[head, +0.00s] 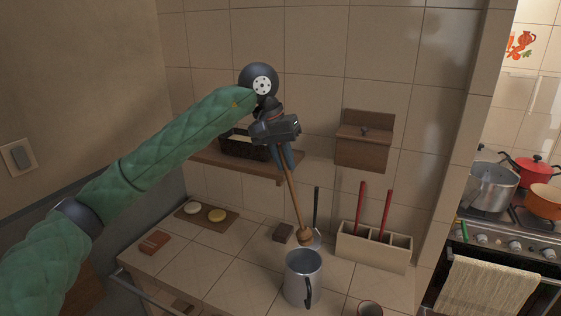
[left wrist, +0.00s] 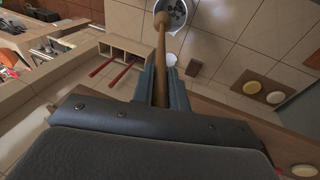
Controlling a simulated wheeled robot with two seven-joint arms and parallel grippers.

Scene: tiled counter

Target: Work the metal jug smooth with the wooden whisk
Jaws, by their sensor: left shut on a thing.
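The metal jug (head: 303,279) stands upright on the tiled counter, its dark handle toward the front. The wooden whisk (head: 293,202) hangs from my left gripper (head: 286,160), its bulbous head low and close above the jug's rim in the head view. The left gripper is shut on the whisk's shaft. In the left wrist view the whisk (left wrist: 161,55) runs up between the fingers (left wrist: 160,88), and its head overlaps the near edge of the jug's opening (left wrist: 176,12). I cannot tell whether the head is inside the jug. My right gripper is not in view.
A divided wooden holder (head: 372,249) with red-handled tools stands right of the jug. A dark block (head: 283,233) and a board (head: 193,219) with two round pieces lie behind and left. A wall shelf (head: 204,158) is behind the gripper. A cup (head: 369,308) is at the front edge.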

